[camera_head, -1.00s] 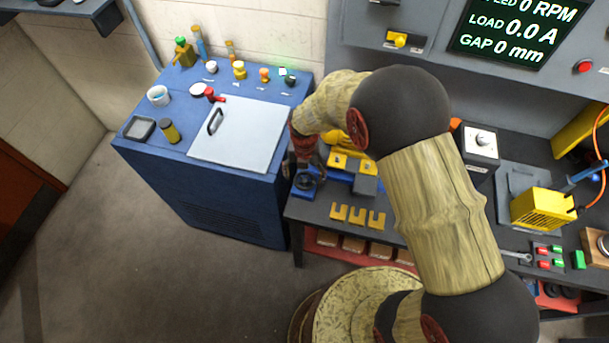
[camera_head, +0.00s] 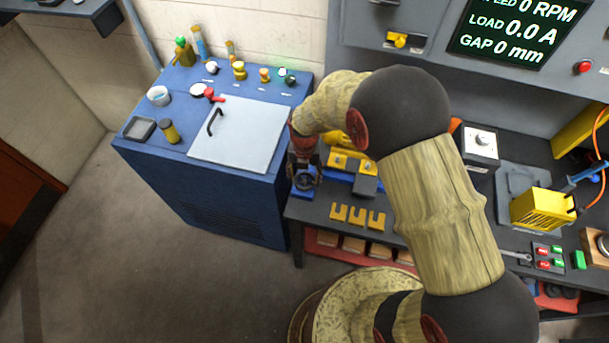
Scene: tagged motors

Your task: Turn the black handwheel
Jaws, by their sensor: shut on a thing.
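The black handwheel (camera_head: 304,181) is a small dark ring on the blue vise-like fixture (camera_head: 301,194), at the left end of the dark workbench. My gripper (camera_head: 304,172) points down onto the handwheel from above and is shut on it. The fingers cover part of the wheel. The fine contact between the fingertips and the rim is too small to make out. My arm reaches in from the lower right and hides part of the bench behind it.
A blue cabinet (camera_head: 215,215) with a pale lid (camera_head: 250,140) and several bottles and knobs stands directly left. Yellow forked shims (camera_head: 357,215) lie on the bench to the right. A yellow motor part (camera_head: 340,144) sits close behind my gripper. The grey floor at left is clear.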

